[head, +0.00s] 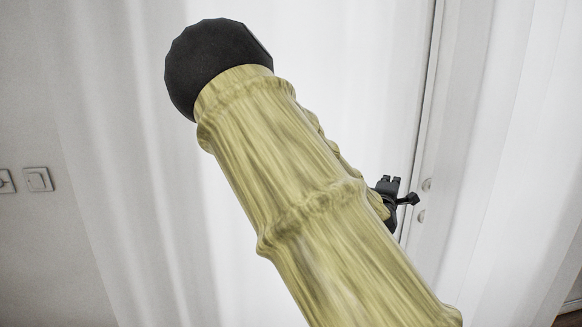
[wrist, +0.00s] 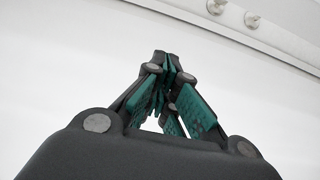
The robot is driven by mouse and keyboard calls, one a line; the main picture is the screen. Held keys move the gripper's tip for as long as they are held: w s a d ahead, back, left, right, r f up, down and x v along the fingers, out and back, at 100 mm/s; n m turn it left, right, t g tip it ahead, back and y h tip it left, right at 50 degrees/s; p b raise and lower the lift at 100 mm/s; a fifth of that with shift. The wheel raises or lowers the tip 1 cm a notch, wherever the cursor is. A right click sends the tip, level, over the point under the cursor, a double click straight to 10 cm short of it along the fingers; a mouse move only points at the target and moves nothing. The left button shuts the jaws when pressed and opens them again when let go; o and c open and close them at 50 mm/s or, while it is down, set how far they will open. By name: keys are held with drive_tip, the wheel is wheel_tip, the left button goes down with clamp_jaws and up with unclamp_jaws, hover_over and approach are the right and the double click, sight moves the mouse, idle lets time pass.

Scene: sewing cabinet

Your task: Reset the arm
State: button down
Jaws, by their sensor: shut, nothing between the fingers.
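My arm, in a yellow-green streaked cover with a black rounded joint, fills the middle of the head view. My gripper (head: 391,183) shows only in part behind it, small and dark, to the right of the arm. In the wrist view my gripper (wrist: 165,65) is shut, its dark fingers with green pads meeting at the tips. Nothing is between the fingers. A plain white surface lies behind them. Much of the wrist is hidden by the arm in the head view.
White curtain-like panels (head: 340,60) stand behind the arm. Round knobs (head: 426,185) are close to my gripper, and two knobs (wrist: 252,19) show at the top of the wrist view. A wall switch (head: 38,179) is at the left. Wooden floor (head: 570,318) shows at the lower right.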

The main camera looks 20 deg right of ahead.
drive_tip(key=s+a+f+m+g+y, duration=0.15)
drive_tip(key=s+a+f, duration=0.25)
drive_tip(key=f, duration=0.8)
drive_tip(key=s+a+f+m+g+y, duration=0.1)
drive_tip(key=s+a+f+g+y, duration=0.2)
drive_tip(key=f, duration=0.9)
drive_tip(key=s+a+f+m+g+y, duration=0.15)
drive_tip(key=s+a+f, duration=0.4)
drive_tip(key=f, duration=0.65)
drive_tip(key=s+a+f+m+g+y, duration=0.2)
drive_tip(key=s+a+f, duration=0.7)
drive_tip(key=s, duration=0.5)
drive_tip(key=s+a+f+m+g+y, duration=0.3)
drive_tip(key=s+a+f, duration=0.6)
drive_tip(key=s+a, duration=0.4)
drive_tip(key=shift+s+a+f+g+y, duration=0.15)
drive_tip(key=shift+s+a+g+y, duration=0.2)
drive_tip(key=shift+s+g+y, duration=0.55)
drive_tip(key=shift+w+t, duration=0.2)
drive_tip(key=shift+t, duration=0.1)
drive_tip(key=c, duration=1.3)
unclamp_jaws()
drive_tip(key=shift+c, duration=0.7)
